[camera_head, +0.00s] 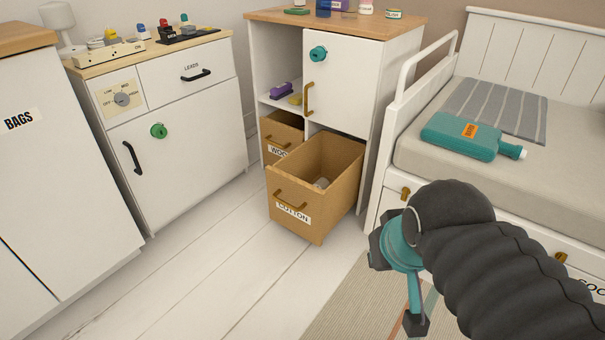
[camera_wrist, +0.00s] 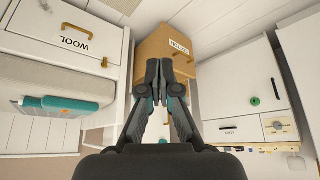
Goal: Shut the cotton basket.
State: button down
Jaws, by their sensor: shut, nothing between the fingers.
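The cotton basket (camera_head: 297,222) is a brown box drawer with a brass handle and a COTTON label. In the head view it stands pulled out from the lower part of the white cabinet (camera_head: 372,78), its inside showing. A small greyish thing lies in it. My gripper (camera_head: 415,322) is right of and in front of the basket, apart from it, above the rug. The wrist view shows the gripper (camera_wrist: 165,70) shut and empty, its fingertips overlapping the view of the basket (camera_wrist: 182,25), which appears upside down.
The wool basket (camera_head: 283,133) sits behind and left of the cotton basket. A bed (camera_head: 400,168) with a teal bottle (camera_head: 460,137) stands at the right. A low white cabinet (camera_head: 190,150) stands at the left. The floor (camera_head: 215,270) in front of the basket is clear.

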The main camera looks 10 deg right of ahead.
aim_at(310, 212)
jog(key=z, duration=0.15)
jog(key=i, duration=1)
